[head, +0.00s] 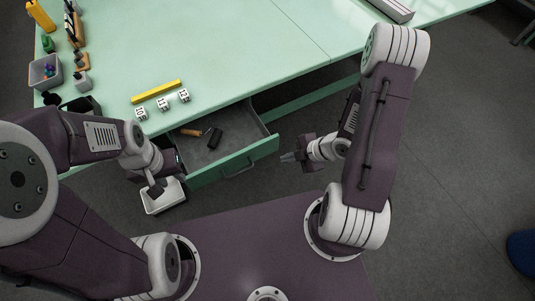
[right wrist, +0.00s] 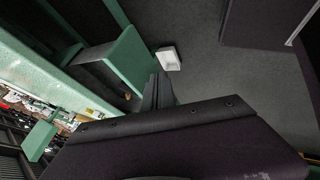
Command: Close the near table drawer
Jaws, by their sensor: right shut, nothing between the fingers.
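The near table drawer (head: 232,163) is pulled out from under the green table, with its handle (head: 238,168) facing me. An orange-handled tool (head: 191,132) and a black item (head: 214,138) lie inside. In the right wrist view green drawer panels (right wrist: 123,58) show at the upper left. My right gripper (head: 288,157) is shut and empty, just right of the drawer front with a small gap; its fingers also show in the right wrist view (right wrist: 157,90). My left gripper (head: 156,190) is left of the drawer, over a white tray; I cannot tell whether its fingers are apart.
The white tray (head: 163,199) also shows against the floor in the right wrist view (right wrist: 168,58). The tabletop (head: 230,65) holds a yellow bar (head: 156,91), several white blocks (head: 163,103) and a grey bin (head: 45,72).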

